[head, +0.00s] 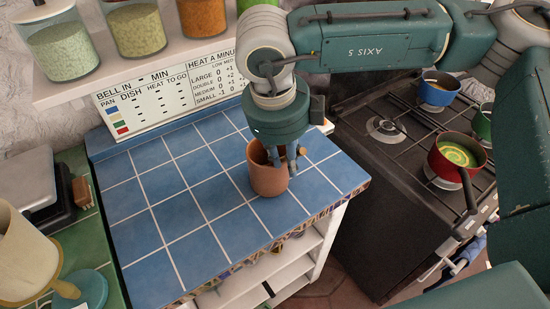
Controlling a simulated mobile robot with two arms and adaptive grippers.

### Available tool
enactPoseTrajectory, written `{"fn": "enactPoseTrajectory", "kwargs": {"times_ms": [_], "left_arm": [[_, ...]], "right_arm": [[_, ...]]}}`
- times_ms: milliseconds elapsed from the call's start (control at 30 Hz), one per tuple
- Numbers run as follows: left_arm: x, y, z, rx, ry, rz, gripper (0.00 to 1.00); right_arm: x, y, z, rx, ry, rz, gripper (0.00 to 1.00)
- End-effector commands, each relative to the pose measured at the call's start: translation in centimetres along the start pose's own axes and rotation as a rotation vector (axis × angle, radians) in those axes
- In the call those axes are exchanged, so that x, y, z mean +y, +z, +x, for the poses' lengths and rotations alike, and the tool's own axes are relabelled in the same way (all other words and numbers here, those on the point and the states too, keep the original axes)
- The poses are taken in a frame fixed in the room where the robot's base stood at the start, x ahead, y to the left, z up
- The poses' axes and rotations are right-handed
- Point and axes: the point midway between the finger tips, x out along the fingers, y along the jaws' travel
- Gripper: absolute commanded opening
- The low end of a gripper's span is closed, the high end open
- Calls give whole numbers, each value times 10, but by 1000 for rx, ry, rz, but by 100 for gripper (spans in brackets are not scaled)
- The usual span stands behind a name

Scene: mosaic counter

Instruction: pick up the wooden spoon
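A terracotta-brown pot (268,178) stands upright on the blue tiled counter. My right gripper (285,162) points down at the pot's mouth, with its fingers at the rim. Small brown wooden-looking ends (301,150) show beside the fingers; they may be part of the wooden spoon. The fingers and the pot's wall hide the rest, so I cannot tell whether the gripper is open or holds anything. My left gripper is not in view.
The blue tiled counter (170,215) is clear left of the pot. A stove at right holds a red pot (456,155) and a blue pot (438,90). Glass jars (135,27) stand on a shelf behind. A cream jug (25,255) is at far left.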

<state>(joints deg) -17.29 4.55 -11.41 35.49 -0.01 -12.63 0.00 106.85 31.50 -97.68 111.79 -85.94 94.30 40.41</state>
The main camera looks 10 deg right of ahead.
Motion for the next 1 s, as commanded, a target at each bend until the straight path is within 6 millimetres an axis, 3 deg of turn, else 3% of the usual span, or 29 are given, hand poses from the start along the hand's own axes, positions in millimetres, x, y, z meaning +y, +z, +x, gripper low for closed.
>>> {"fn": "enactPoseTrajectory", "kwargs": {"times_ms": [200,300,333,767,1000], "left_arm": [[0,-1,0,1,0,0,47],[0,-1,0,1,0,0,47],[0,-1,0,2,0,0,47],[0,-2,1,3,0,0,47],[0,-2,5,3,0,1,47]], "right_arm": [[0,0,1,-1,0,0,22],[0,0,1,-1,0,0,2],[0,0,1,-1,0,0,0],[0,0,0,-1,-1,1,0],[-4,1,-17,-5,-2,2,0]]}}
